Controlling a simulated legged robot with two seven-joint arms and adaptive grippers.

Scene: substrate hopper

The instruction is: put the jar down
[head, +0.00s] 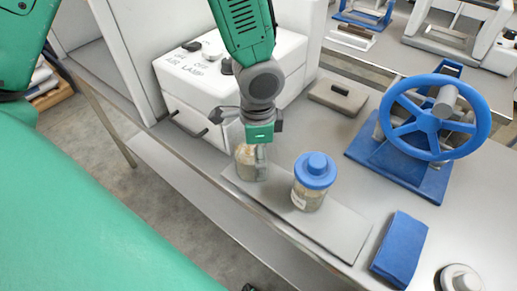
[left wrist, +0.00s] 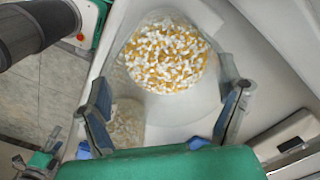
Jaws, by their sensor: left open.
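An open clear jar (head: 243,161) with pale granules stands near the left end of a grey mat (head: 335,228), partly hidden by my left gripper. My left gripper (head: 258,146) points down at it. In the left wrist view, the jar's round bed of white and yellow granules (left wrist: 163,54) lies beyond and between the fingertips. The left gripper (left wrist: 165,112) is open there, one finger on each side. I cannot tell whether the fingers touch the glass. A gripper-like part, probably my right gripper (left wrist: 40,160), shows at the lower left edge; its jaws are unclear.
A second jar with a blue lid (head: 314,182) stands close to the right on the mat. A white drawer box (head: 205,85) is behind. A blue handwheel device (head: 430,125), a blue cloth (head: 400,248) and a dark-handled block (head: 338,97) are farther right.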

